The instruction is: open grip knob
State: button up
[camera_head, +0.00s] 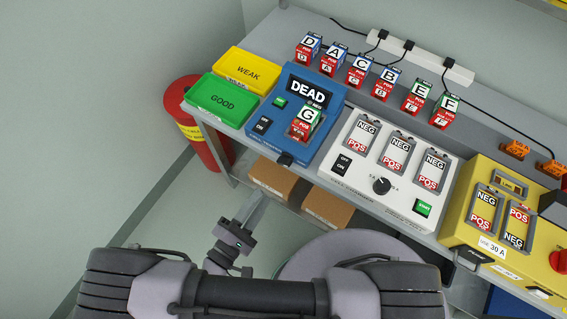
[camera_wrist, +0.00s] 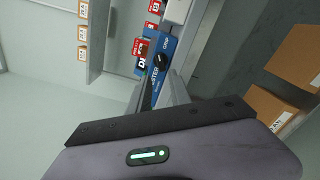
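The blue tester (camera_head: 325,105) stands on the bench with a "DEAD" display and a battery marked G (camera_head: 307,122) in its slot. A dark knob (camera_head: 285,159) sticks out at its lower front edge. In the wrist view the knob (camera_wrist: 162,60) shows on the blue tester face (camera_wrist: 154,78), just beyond my fingertips. My gripper (camera_head: 262,194) is below and left of the tester, in front of the bench. In the wrist view my gripper (camera_wrist: 160,76) has its fingers apart, with nothing seen between them. I cannot tell whether they touch the knob.
A white charger (camera_head: 350,155) with a black dial (camera_head: 381,186) stands right of the tester, then a yellow unit (camera_head: 472,212). Green (camera_head: 222,98) and yellow (camera_head: 248,69) trays lie left. Several batteries stand behind. Cardboard boxes (camera_head: 275,177) sit under the bench; a red bin (camera_head: 190,120) stands left.

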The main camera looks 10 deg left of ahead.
aim_at(283, 165)
jog(key=b+x, duration=0.1)
jog(key=x, duration=1)
jog(key=shift+w+d+b, duration=0.1)
jog(key=shift+w+b, duration=0.1)
jog(key=shift+b, duration=0.1)
jog(key=shift+r, duration=0.1)
grip_shut()
